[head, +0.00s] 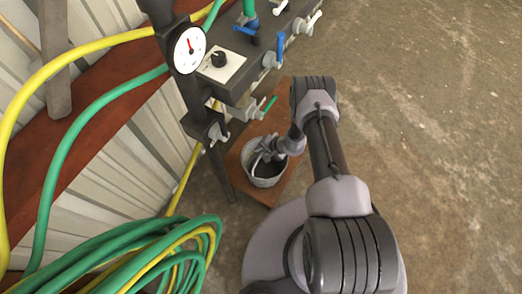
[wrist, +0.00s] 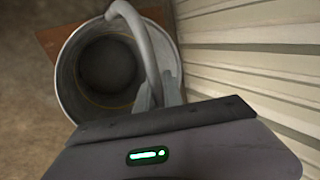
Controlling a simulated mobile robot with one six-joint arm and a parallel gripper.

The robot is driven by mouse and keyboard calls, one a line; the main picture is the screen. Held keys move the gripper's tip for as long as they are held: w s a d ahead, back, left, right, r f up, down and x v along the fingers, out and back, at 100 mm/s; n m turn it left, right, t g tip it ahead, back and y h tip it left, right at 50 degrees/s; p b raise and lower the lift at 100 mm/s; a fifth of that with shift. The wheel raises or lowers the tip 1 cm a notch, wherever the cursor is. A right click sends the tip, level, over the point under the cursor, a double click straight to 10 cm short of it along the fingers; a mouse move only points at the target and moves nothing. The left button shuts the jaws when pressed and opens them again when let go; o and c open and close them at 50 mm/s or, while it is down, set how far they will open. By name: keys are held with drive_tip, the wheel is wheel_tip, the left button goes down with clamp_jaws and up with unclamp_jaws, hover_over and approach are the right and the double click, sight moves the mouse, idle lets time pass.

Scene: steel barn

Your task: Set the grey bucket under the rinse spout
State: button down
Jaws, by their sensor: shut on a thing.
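The grey bucket (head: 264,181) is over a brown board (head: 287,178) below the pipe stand in the head view. In the wrist view its open mouth and dark empty inside show at the left (wrist: 72,72). My gripper (head: 270,151) is shut on the bucket's curved grey handle (wrist: 146,40), with its fingers (wrist: 157,95) at the rim's right side. The bucket looks upright. I cannot tell if it rests on the board or hangs just above it. I cannot tell which of the several taps on the dark pipe (head: 257,62) is the rinse spout.
A pressure gauge (head: 189,50) and a dial panel (head: 220,66) sit on the pipe stand, left of my arm. A coiled green and yellow hose (head: 165,254) is at the lower left. A ribbed metal wall (wrist: 245,50) is close on the right in the wrist view. Concrete floor at right is clear.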

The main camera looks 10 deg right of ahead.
drive_tip(key=c, duration=1.5)
unclamp_jaws()
drive_tip(key=shift+f, duration=0.1)
drive_tip(key=p+v, duration=0.6)
drive_tip(key=v, duration=0.6)
